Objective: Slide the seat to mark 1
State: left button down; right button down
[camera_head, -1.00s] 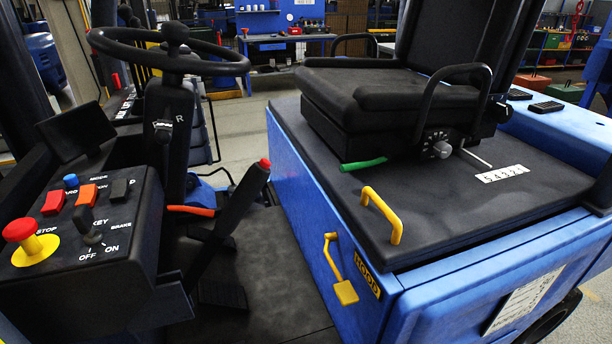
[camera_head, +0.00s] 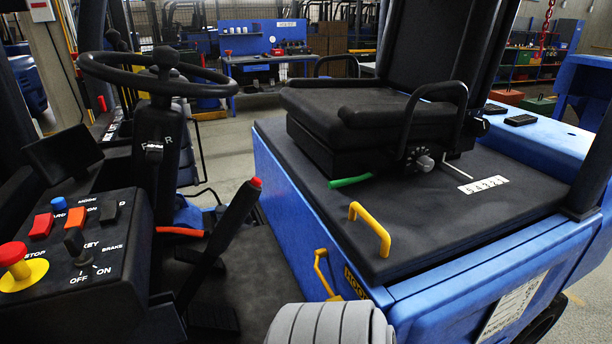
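The black seat (camera_head: 345,110) sits on the dark hood deck (camera_head: 430,210) of the blue truck. A green lever (camera_head: 350,181) sticks out under its front edge. A thin white pointer (camera_head: 457,171) reaches from the seat's side towards a white number strip (camera_head: 483,185) on the deck. The pointer's tip is near the strip's left part; the small digits are hard to read. Neither gripper shows. A grey ribbed shape (camera_head: 335,325) at the bottom edge appears to be part of my arm.
A yellow hood handle (camera_head: 369,226) stands up from the deck, with a yellow latch (camera_head: 324,275) on the blue side. The steering wheel (camera_head: 155,72), a black red-tipped lever (camera_head: 220,240) and the control panel (camera_head: 70,245) crowd the left. Space above the deck's front is clear.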

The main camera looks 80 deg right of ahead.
aim_at(346, 125)
jog(key=u, duration=0.05)
jog(key=k, duration=0.55)
jog(key=z, duration=0.8)
